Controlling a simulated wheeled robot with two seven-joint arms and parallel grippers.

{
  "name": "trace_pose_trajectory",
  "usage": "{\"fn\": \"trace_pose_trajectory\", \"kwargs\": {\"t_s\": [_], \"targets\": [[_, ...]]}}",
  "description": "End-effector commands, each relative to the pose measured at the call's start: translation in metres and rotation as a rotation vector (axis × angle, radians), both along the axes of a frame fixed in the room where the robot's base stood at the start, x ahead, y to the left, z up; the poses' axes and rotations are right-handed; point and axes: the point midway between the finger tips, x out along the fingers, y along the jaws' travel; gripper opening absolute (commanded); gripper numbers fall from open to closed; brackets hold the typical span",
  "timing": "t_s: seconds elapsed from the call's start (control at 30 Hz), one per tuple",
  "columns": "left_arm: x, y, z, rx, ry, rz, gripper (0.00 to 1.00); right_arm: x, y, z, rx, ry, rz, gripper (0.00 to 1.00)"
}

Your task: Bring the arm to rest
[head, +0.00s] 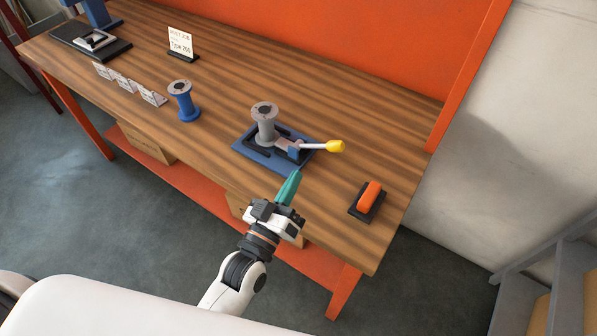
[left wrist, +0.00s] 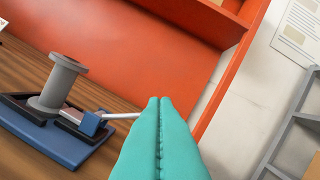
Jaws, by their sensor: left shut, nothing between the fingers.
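My left gripper (head: 288,186) has teal fingers and is shut, with nothing between them. In the head view it is at the front edge of the wooden workbench (head: 345,212), just in front of the blue fixture (head: 252,158). In the left wrist view the teal fingers (left wrist: 160,105) are pressed together, to the right of the fixture (left wrist: 60,145). A grey spool (head: 264,125) stands upright on the fixture; it also shows in the left wrist view (left wrist: 55,85). The fixture's lever has a yellow knob (head: 335,146) pointing right. My right gripper is not in view.
A blue spool (head: 181,103) stands on the bench, left of the fixture. An orange-handled item (head: 369,197) lies near the right end. Small cards (head: 128,84) and a sign (head: 181,43) stand further left. An orange panel (head: 330,40) closes the back.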

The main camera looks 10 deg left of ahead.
Motion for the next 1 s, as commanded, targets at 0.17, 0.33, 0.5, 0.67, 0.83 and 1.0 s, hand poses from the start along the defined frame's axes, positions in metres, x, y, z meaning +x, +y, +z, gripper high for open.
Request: {"fn": "trace_pose_trajectory", "kwargs": {"t_s": [0.17, 0.33, 0.5, 0.67, 0.83, 1.0], "targets": [[-0.001, 0.000, 0.000, 0.000, 0.000, 0.000, 0.00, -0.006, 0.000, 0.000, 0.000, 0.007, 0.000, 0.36], [-0.001, 0.000, 0.000, 0.000, 0.000, 0.000, 0.00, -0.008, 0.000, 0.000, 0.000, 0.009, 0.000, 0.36], [-0.001, 0.000, 0.000, 0.000, 0.000, 0.000, 0.00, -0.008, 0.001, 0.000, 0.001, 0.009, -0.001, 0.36], [-0.001, 0.001, -0.004, 0.024, 0.035, -0.001, 0.00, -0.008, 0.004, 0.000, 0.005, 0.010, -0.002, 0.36], [-0.006, 0.010, -0.029, 0.157, 0.226, -0.008, 0.00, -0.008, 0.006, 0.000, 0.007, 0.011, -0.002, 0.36], [-0.030, 0.028, -0.064, 0.349, 0.511, -0.034, 0.00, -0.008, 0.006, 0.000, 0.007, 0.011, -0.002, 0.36]]}}
